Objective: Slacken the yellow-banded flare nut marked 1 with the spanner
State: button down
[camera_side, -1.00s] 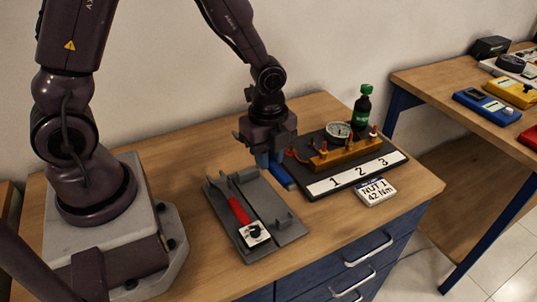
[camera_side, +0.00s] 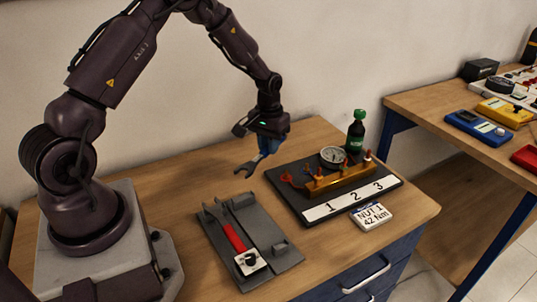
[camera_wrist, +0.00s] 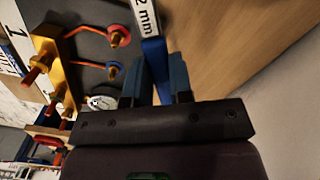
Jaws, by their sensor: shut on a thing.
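My gripper (camera_side: 270,141) is shut on a blue spanner (camera_side: 262,160) and holds it in the air above the back of the grey tray. The spanner's open jaw points down and left in the side view. In the wrist view its blue handle (camera_wrist: 154,62) runs up between my gripper's fingers (camera_wrist: 156,92), with a white label reading "2 mm" in part. The brass block (camera_side: 343,181) with its fittings stands right of the spanner, apart from it, behind a strip numbered 1, 2, 3 (camera_side: 352,199). The yellow band on nut 1 is too small to tell.
The grey tray (camera_side: 283,262) holds a red-handled tool (camera_side: 234,238). A card reading "NUT 1 42 Nm" (camera_side: 371,216) lies in front of the black base plate (camera_side: 285,192). A round gauge (camera_side: 333,155) and a green-capped bottle (camera_side: 356,131) stand behind the block.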

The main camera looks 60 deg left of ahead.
jog(key=w+a+n, duration=0.1)
jog(key=n, duration=0.4)
jog(key=a+r+n, duration=0.1)
jog(key=n, duration=0.3)
jog(key=w+a+n, duration=0.1)
jog(key=n, duration=0.4)
jog(key=shift+w+a+r+n, duration=0.15)
jog(key=shift+w+r+n, duration=0.1)
jog(key=shift+w+n, duration=0.05)
jog(key=shift+a, duration=0.1)
jog(key=shift+f, duration=0.15)
jog(key=shift+w+d+f, duration=0.1)
jog(key=shift+d+f, duration=0.3)
jog(key=shift+f, duration=0.45)
jog(key=shift+w+d+f, duration=0.1)
jog(key=shift+d+f, duration=0.25)
jog(key=shift+f, duration=0.45)
jog(key=shift+d, duration=0.1)
jog(key=shift+w+d, duration=0.2)
jog(key=shift+d, duration=0.8)
